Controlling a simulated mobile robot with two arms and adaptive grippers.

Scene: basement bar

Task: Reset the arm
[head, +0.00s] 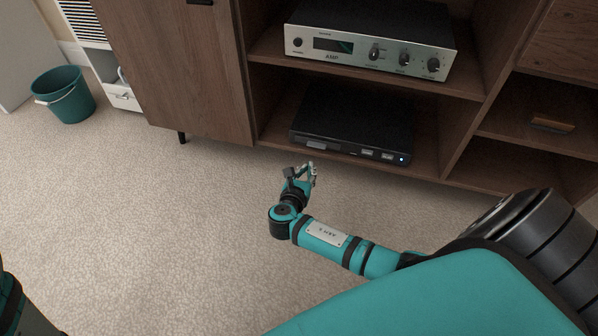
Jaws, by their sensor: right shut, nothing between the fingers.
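My right arm comes in from the lower right in the head view, teal with black bands. Its gripper (309,171) is shut and empty, a little in front of the wooden cabinet's lower shelf. It appears above the carpet and apart from the black player on that shelf. My left gripper is out of view; only a dark and teal part of me shows at the lower left edge.
A wooden cabinet (185,75) stands ahead. A silver-fronted amplifier (370,52) is on its upper shelf, a black player (350,122) on the lower one. A teal bucket (66,95) stands at the left. The carpet (140,220) at the left is clear.

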